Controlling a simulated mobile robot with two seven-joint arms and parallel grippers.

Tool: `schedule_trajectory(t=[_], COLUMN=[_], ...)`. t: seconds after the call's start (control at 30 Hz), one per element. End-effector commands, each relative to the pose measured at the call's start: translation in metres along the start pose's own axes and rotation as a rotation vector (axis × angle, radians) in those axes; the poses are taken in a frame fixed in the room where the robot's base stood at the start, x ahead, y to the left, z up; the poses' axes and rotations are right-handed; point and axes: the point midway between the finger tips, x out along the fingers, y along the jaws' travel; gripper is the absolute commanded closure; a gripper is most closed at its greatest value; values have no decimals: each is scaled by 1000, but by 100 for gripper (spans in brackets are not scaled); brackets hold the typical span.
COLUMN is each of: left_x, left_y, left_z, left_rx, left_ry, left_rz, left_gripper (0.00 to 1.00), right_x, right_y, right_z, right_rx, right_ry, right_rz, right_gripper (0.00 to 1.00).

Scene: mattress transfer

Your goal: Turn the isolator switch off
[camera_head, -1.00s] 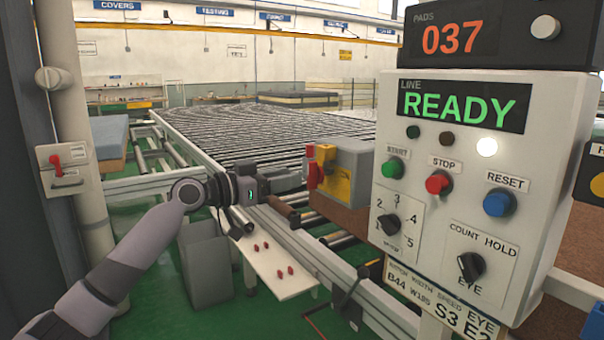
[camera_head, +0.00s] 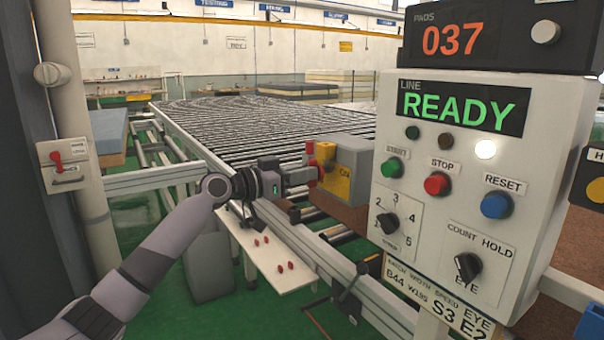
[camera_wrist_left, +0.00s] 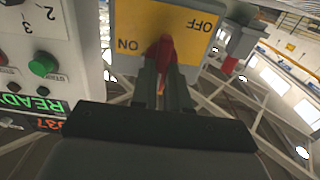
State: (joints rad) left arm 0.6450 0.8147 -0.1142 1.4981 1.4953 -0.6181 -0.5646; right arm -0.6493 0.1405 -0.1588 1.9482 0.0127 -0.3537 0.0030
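The isolator switch (camera_head: 345,165) is a grey box with a yellow plate and a red handle, beside the control panel. The wrist view shows its yellow plate (camera_wrist_left: 190,45), with ON and OFF upside down, and the red handle (camera_wrist_left: 164,50). My left gripper (camera_head: 308,175) is at the front of the switch. In the wrist view its fingers (camera_wrist_left: 164,72) lie either side of the handle with little gap and appear shut on it. The fingers partly hide the handle, so its exact angle is hard to tell. My right gripper is not in view.
The white control panel (camera_head: 455,150) reads READY and stands close on the right. A second red lever (camera_head: 57,162) is on a plate on the left post. A white shelf with small red pieces (camera_head: 270,262) lies below my left arm. The roller conveyor (camera_head: 240,125) runs behind.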

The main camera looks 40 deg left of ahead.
Motion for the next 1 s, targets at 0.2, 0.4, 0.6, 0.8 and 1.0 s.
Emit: schedule_trajectory(t=[0.2, 0.4, 0.6, 0.8, 1.0], left_x=[0, 0, 0, 0, 0], left_y=[0, -1, -2, -3, -4], left_z=[0, -1, -1, -1, 0], left_rx=[-20, -102, -255, -446, -637], left_ry=[0, 0, 0, -1, -1], left_rz=[0, 0, -1, 0, 0], left_gripper=[100, 100, 100, 100, 100], right_x=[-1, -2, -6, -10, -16], right_y=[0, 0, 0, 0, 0], right_z=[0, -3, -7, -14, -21], right_rx=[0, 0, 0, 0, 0], right_ry=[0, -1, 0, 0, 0], right_rz=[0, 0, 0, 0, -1], right_gripper=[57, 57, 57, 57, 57])
